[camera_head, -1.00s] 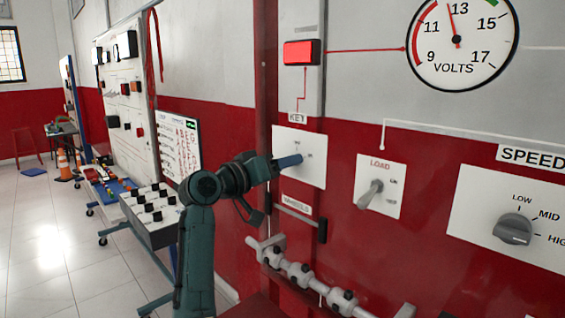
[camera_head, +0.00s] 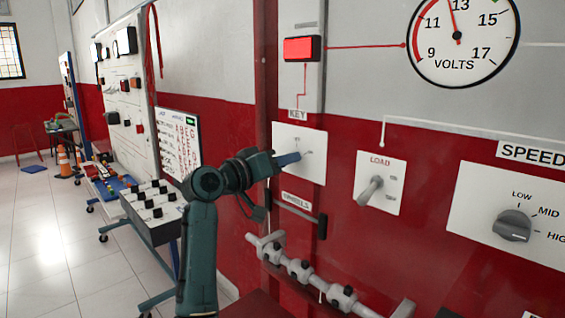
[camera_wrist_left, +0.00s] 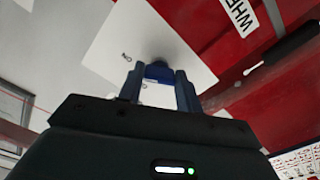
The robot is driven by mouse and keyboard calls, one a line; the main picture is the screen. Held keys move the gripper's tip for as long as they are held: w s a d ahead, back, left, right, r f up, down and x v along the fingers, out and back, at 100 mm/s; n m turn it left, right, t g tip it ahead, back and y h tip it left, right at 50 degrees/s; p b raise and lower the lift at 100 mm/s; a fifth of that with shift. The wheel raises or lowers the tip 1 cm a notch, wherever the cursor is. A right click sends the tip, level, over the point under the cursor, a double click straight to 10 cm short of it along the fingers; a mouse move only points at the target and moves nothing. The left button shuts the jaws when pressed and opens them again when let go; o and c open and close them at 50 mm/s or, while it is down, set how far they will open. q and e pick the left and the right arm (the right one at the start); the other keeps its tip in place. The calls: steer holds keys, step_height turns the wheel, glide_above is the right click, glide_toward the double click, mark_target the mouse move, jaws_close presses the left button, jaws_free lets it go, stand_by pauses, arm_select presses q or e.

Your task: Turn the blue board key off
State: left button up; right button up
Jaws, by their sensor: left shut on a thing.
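The blue key (camera_head: 288,159) sticks out of the white KEY plate (camera_head: 312,165) on the red and grey board. It also shows in the left wrist view (camera_wrist_left: 157,72), between the fingers and in front of a dark round switch hub on the plate. My left gripper (camera_wrist_left: 160,84) is shut on the blue key, its two fingers on either side of it. In the head view the left gripper (camera_head: 277,162) reaches the plate from the left, and the arm hides part of the key. My right gripper is not in view.
A lit red lamp (camera_head: 302,49) is above the plate, and the voltmeter (camera_head: 460,42) reads near 13. The LOAD lever (camera_head: 370,189) and SPEED knob (camera_head: 514,227) lie to the right. A dark handle (camera_head: 322,226) and a metal shaft (camera_head: 300,272) stick out below.

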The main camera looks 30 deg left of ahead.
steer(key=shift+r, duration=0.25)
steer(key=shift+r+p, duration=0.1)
steer(key=shift+p, duration=0.4)
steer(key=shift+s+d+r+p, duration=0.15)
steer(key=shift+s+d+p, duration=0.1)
steer(key=shift+p, duration=0.4)
steer(key=p, duration=0.1)
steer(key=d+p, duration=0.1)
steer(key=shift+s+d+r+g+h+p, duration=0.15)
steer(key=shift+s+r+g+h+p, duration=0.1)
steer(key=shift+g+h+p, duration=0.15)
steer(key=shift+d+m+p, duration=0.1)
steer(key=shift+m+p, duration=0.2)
steer(key=shift+p, duration=0.1)
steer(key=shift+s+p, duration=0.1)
steer(key=shift+p, duration=0.3)
arm_select(q)
steer(key=shift+n, duration=5.9)
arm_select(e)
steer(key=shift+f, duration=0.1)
